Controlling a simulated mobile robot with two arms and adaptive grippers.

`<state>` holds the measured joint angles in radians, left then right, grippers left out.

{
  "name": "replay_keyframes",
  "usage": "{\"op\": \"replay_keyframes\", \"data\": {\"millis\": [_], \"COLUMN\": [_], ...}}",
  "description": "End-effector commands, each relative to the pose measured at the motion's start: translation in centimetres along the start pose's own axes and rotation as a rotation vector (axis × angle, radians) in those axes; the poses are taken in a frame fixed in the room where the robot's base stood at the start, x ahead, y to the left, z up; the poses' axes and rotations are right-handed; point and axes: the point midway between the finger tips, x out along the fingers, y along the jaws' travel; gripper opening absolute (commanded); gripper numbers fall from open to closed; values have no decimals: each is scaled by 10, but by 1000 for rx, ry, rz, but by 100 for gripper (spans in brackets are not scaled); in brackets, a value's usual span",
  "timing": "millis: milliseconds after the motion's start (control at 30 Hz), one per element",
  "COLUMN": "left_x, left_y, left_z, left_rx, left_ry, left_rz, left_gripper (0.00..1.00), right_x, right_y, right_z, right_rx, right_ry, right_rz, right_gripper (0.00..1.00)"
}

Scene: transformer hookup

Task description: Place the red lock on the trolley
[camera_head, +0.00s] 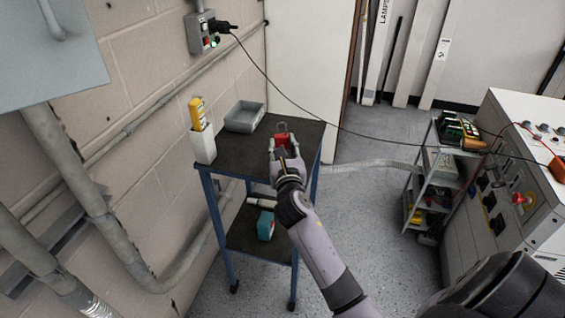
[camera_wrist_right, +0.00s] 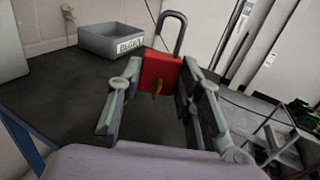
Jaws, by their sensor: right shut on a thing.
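The red lock (camera_wrist_right: 160,70) is a red padlock with a grey shackle pointing up and a brass-coloured key at its bottom. My right gripper (camera_wrist_right: 153,93) is shut on it, with a finger on each side of its body. In the head view the lock (camera_head: 281,128) and the right gripper (camera_head: 284,146) are over the right part of the trolley's dark top (camera_head: 238,156). I cannot tell whether the lock touches the top. The trolley has blue legs and a lower shelf. My left gripper is not in view.
A teal object (camera_head: 265,225) lies on the lower shelf. A black cable (camera_head: 290,98) hangs behind the trolley. A grey cabinet (camera_head: 507,190) stands right.

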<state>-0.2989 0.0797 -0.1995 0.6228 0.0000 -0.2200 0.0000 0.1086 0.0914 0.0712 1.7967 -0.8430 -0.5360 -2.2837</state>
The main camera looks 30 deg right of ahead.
Motion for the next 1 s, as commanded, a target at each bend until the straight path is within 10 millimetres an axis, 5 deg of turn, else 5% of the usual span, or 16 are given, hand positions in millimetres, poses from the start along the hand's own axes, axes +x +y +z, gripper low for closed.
{"op": "replay_keyframes", "data": {"millis": [300,767,800,1000], "left_x": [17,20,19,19], "left_y": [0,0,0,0], "left_z": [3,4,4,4], "left_rx": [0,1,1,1], "left_ry": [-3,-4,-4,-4], "left_rz": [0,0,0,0], "left_gripper": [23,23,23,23], "right_x": [0,0,0,0], "right_y": [1,0,0,0], "right_z": [-42,-49,-48,-48], "right_rx": [3,-2,-1,0], "right_ry": [1,-1,0,1], "right_rz": [1,1,1,1], "right_gripper": [0,0,35,49]}}
